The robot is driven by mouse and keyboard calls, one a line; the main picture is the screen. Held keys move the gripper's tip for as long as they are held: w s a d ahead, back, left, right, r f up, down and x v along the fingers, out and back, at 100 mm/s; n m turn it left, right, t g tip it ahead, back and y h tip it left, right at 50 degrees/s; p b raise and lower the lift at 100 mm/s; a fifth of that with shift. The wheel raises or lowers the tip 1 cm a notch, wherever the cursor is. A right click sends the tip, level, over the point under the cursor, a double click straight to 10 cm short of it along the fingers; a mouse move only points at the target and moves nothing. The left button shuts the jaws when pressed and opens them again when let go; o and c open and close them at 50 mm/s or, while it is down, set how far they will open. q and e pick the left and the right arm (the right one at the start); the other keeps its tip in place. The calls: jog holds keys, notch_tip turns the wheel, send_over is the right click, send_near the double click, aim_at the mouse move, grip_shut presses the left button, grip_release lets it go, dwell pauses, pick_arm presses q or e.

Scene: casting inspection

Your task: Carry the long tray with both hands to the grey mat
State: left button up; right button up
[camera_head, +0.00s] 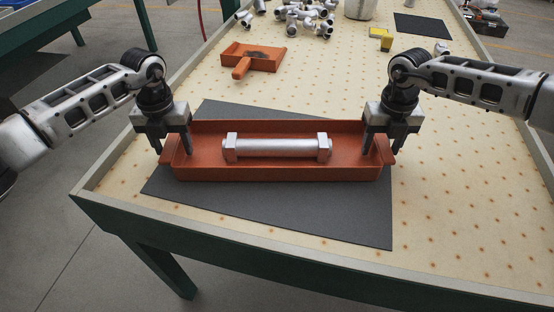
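The long orange-red tray (280,174) lies lengthwise across the grey mat (300,212) and appears to rest on it. The mat is skewed and shows in front of and behind the tray. A silver bar with block-shaped ends (277,147) lies inside the tray. My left gripper (174,152) is at the tray's left end, its fingers apart, one inside the end wall and one outside. My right gripper (380,152) straddles the right end the same way, fingers apart. The fingertips are partly hidden by the tray.
A small orange tray with a handle (262,65) stands behind. Several white pipe fittings (305,18), a pale bucket (360,8), yellow blocks (380,36) and a dark mat (422,26) are at the back. The perforated table top (450,200) is clear on the right; its raised edge (300,256) runs in front.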

pick_arm(q)
jog(key=shift+r, duration=0.1)
pick_arm(e)
jog(key=shift+r, duration=0.2)
pick_arm(q)
notch_tip(320, 180, up, 12)
pick_arm(e)
notch_tip(320, 180, up, 12)
dwell(0.6)
jog(key=shift+f, duration=0.15)
